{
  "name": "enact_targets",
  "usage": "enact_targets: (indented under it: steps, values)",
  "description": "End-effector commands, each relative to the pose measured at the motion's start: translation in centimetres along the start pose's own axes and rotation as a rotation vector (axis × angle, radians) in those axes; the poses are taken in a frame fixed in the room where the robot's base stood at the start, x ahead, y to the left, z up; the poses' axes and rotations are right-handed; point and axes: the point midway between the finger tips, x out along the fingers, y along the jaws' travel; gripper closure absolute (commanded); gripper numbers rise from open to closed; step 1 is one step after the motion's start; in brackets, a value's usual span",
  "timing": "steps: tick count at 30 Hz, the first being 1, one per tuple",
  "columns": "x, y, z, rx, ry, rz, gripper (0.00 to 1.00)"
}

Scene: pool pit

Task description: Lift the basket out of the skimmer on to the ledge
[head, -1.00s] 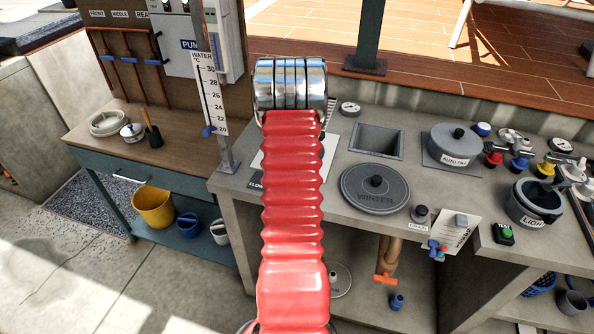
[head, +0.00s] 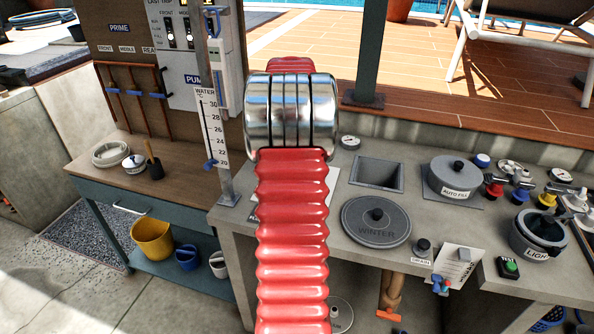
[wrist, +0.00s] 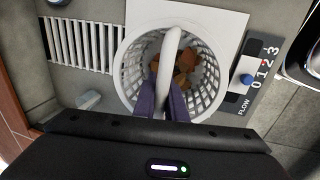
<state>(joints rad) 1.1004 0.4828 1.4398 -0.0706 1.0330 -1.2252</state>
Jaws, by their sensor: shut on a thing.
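The white mesh basket (wrist: 206,88) has brown leaves inside and an arched handle. It shows in the wrist view. My gripper (wrist: 164,98) is shut on the handle, its dark purple fingers on both sides. The basket's rim overlaps the left edge of the white square skimmer plate (wrist: 228,28), so it seems raised above it; how high I cannot tell. In the head view my red arm hides the gripper and basket. The grey ledge (head: 428,212) spreads to the right of the arm.
In the wrist view a slotted grate (wrist: 88,45) lies left and a blue FLOW knob (wrist: 246,78) right. A post (head: 370,50) stands behind.

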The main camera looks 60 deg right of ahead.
Motion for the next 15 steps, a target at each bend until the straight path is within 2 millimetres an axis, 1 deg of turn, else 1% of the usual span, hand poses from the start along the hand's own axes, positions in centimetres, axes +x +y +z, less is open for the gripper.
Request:
enact_targets:
  steps: [1,6,10,15]
  values:
    - [-1.3,0.4,0.0,0.0,0.001,0.004,1.0]
    - [-4.6,1.0,0.0,0.0,0.001,0.004,1.0]
    - [-6.2,1.3,0.0,0.0,0.0,0.002,1.0]
    - [-7.1,1.4,0.0,0.0,0.0,0.0,1.0]
